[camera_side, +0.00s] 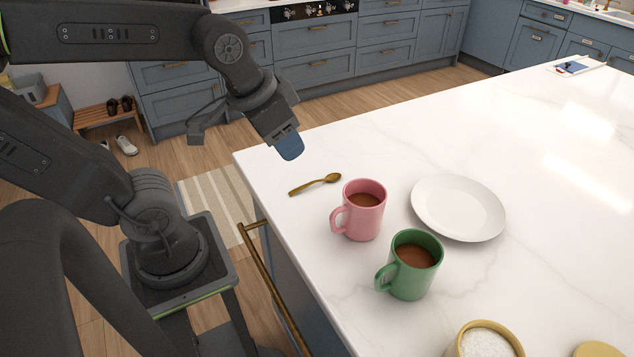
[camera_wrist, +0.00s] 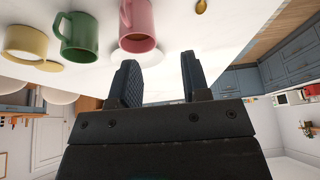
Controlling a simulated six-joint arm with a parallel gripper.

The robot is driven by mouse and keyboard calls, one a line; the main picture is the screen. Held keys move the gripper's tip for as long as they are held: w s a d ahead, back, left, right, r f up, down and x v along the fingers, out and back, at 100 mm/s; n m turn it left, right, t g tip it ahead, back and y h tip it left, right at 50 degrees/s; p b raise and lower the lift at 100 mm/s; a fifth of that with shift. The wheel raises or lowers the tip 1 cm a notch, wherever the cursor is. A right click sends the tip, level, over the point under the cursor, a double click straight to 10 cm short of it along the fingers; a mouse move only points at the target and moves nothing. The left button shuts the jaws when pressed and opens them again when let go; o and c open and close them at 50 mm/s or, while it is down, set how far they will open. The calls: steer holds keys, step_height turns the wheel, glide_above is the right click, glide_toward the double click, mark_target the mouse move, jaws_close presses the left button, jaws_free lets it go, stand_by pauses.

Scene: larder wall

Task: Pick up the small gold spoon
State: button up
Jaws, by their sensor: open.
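The small gold spoon (camera_side: 314,184) lies on the white countertop near its left corner, left of the pink mug. Its bowl points right and its handle points toward the counter edge. In the wrist view only a small part of the spoon (camera_wrist: 201,6) shows at the top edge. My gripper (camera_side: 290,150) is above the counter, behind the spoon and apart from it. In the wrist view my gripper's two dark fingers (camera_wrist: 160,80) are spread with nothing between them.
A pink mug (camera_side: 372,221) and a green mug (camera_side: 405,281), both with brown drink, stand near the spoon. A white plate (camera_side: 459,206) lies to their right. A yellow sugar pot (camera_side: 459,349) stands at the front. The counter behind the plate is mostly clear.

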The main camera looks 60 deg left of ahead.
steer(key=w+a+f+g, duration=0.5)
steer(key=w+a, duration=0.4)
glide_above(306, 185)
steer(key=shift+m, duration=0.3)
steer(key=f, duration=0.9)
steer(key=shift+w, duration=0.25)
steer(key=shift+s+f, duration=0.15)
steer(key=shift+f, duration=1.25)
steer(key=shift+s+f, duration=0.15)
steer(key=shift+f, duration=1.25)
jaws_close()
